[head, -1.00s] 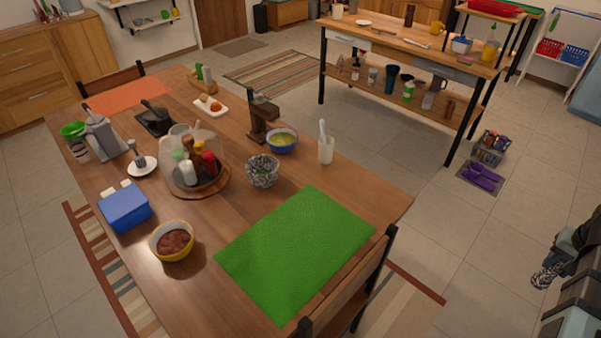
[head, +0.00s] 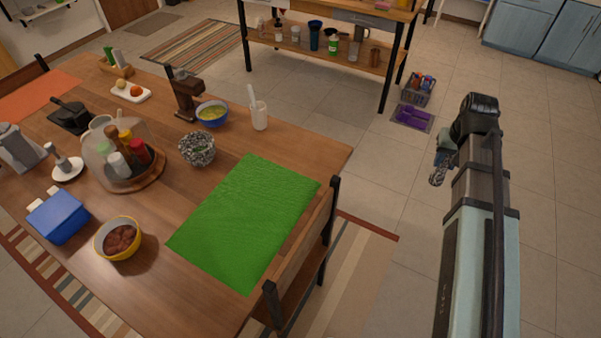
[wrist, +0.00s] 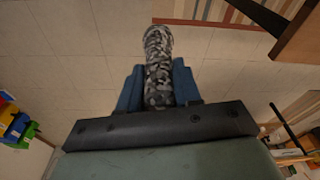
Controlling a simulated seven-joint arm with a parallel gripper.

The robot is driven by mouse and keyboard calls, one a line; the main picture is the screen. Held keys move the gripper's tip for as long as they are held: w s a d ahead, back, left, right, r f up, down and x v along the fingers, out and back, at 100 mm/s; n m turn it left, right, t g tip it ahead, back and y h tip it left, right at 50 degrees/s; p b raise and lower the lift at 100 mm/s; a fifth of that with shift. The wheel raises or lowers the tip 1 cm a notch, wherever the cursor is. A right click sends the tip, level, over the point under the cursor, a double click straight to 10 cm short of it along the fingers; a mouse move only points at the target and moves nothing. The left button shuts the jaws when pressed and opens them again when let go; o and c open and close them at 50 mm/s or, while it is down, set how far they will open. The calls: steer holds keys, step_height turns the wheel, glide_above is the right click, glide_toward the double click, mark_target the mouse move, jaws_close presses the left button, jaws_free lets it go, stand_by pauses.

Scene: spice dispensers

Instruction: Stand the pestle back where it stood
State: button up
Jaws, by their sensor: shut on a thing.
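The pestle (wrist: 158,60) is speckled black, grey and white, with a rounded end pointing away from my gripper. My gripper (wrist: 158,88) is shut on it, with a blue finger on each side, in the wrist view. In the head view my gripper (head: 443,160) is at the right, over the floor and clear of the table, with the pestle (head: 437,178) showing small below it. A matching speckled mortar (head: 197,149) stands on the wooden table, behind the green mat. The part of the pestle between the fingers is partly hidden.
The table (head: 205,285) carries a green mat (head: 245,220), a white cup with a utensil (head: 259,115), a blue-yellow bowl (head: 212,113), a grinder (head: 185,95) and a domed spice carousel (head: 125,160). A chair (head: 305,245) stands at its near right edge. Floor lies between table and arm.

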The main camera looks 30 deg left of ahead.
steer(key=s+a+r+n, duration=0.1)
steer(key=s+a+n, duration=0.2)
steer(key=a, duration=0.9)
steer(key=s+a+r+n+y, duration=0.1)
steer(key=s+a+n, duration=0.15)
steer(key=a, duration=0.95)
steer(key=s+a+r+n, duration=0.1)
steer(key=s+a+n, duration=0.15)
steer(key=a, duration=0.95)
steer(key=s+a+r+n+g, duration=0.2)
steer(key=s+a+n, duration=0.5)
steer(key=s+a, duration=2.05)
step_height(320, 180, down, 10)
steer(key=shift+s+d+r, duration=0.25)
steer(key=shift+s+d, duration=0.1)
steer(key=shift+s, duration=0.05)
steer(key=shift+f, duration=0.15)
steer(key=o, duration=1)
steer(key=shift+o, duration=0.2)
